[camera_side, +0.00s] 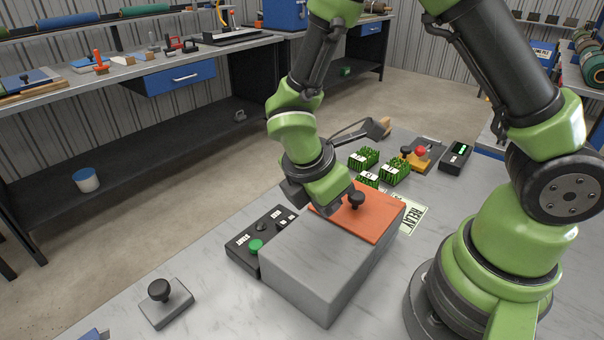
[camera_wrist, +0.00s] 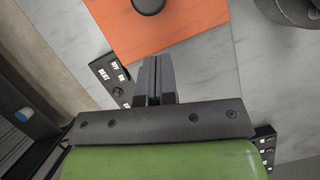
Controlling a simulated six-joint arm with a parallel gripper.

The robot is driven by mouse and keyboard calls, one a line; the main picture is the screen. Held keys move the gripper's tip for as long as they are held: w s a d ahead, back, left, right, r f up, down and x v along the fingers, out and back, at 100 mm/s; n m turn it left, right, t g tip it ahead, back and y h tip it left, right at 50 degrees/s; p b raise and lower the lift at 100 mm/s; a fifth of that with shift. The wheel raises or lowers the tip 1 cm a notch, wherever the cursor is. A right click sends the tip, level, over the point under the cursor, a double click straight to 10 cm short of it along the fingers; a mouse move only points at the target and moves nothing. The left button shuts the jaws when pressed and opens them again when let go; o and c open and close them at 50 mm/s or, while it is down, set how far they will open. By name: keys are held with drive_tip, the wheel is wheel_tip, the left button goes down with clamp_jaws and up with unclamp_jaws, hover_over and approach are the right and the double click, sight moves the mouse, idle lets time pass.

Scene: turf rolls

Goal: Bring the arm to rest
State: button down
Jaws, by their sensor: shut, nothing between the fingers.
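My gripper (camera_wrist: 154,80) shows in the wrist view with its two grey fingers together and nothing between them. In the side view my wrist and hand are over the bench, at the far left edge of a grey block topped by an orange plate (camera_side: 378,222) with a black knob (camera_side: 355,199). The hand overlaps the plate's edge there, and the fingertips are hard to make out. I cannot tell whether they touch anything. The orange plate (camera_wrist: 165,30) also lies just beyond the fingers in the wrist view.
A black control box (camera_side: 243,258) with a green button sits left of the grey block (camera_side: 318,278). A knobbed grey plate (camera_side: 166,308) lies at front left. Beyond are green turf pieces (camera_side: 396,174), a RELAY sheet (camera_side: 413,217), a tray with a red knob (camera_side: 421,152) and a black box (camera_side: 456,157).

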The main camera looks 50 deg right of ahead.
drive_tip(key=v, duration=1)
drive_tip(key=s+d+r+m+t+y, duration=0.2)
drive_tip(key=s+r+m+t+y, duration=0.1)
drive_tip(key=m, duration=0.6)
drive_tip(key=s+d+r+m+t+y, duration=0.2)
drive_tip(key=s+r+m+t, duration=0.3)
drive_tip(key=m, duration=0.5)
drive_tip(key=shift+s+r+y, duration=0.6)
drive_tip(key=shift+s+r, duration=0.6)
drive_tip(key=shift+r, duration=0.4)
drive_tip(key=shift+d, duration=0.15)
